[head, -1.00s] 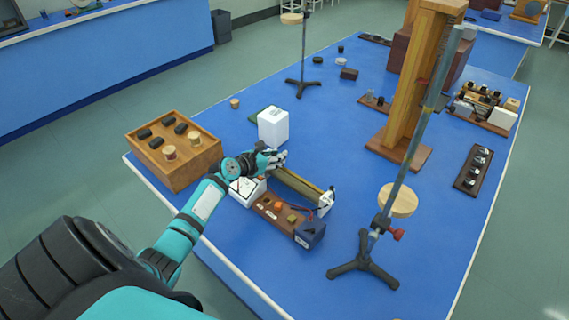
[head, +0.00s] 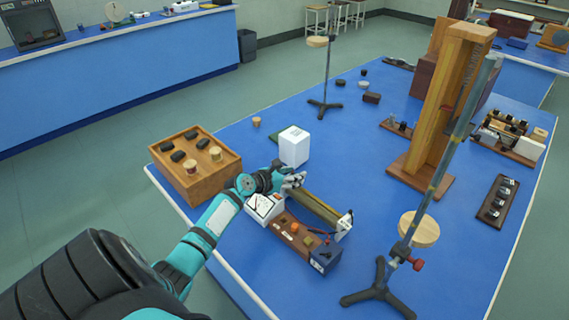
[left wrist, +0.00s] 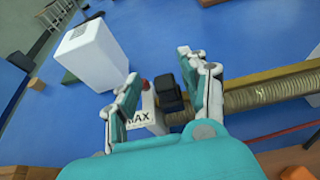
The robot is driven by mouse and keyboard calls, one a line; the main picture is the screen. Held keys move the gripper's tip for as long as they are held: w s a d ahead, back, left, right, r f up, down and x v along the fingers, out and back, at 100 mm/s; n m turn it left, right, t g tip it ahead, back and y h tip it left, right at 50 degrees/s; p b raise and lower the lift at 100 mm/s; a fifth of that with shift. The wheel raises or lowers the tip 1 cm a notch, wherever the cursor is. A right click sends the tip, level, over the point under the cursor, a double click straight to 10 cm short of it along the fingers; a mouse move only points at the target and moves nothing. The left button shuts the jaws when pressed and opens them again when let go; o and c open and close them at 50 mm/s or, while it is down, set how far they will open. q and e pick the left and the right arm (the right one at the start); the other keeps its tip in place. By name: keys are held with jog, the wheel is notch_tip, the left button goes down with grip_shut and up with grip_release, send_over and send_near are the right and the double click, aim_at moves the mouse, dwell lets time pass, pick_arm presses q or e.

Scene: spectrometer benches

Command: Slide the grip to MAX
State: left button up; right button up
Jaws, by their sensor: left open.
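The rheostat (head: 322,211) is a long coil with wooden rails and white end pieces on the blue bench. In the left wrist view its coil (left wrist: 265,95) runs off to the right. The black grip (left wrist: 168,93) sits at the coil's left end, close to the white end piece with the MAX label (left wrist: 139,118). My left gripper (head: 294,181) is at that end of the rheostat. In the left wrist view my left gripper (left wrist: 160,75) is open, with the grip showing between its fingers; contact cannot be told. My right gripper is not in view.
A white box (head: 294,147) stands just behind the gripper. A meter (head: 264,207) and wooden board (head: 290,236) with red leads lie in front. A wooden tray (head: 195,182) is at left. A stand (head: 378,292) and tall wooden column (head: 440,120) are at right.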

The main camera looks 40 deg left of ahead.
pick_arm(q)
jog(key=v, duration=1.1)
jog(key=shift+s+a+r, duration=0.1)
jog(key=shift+s, duration=0.3)
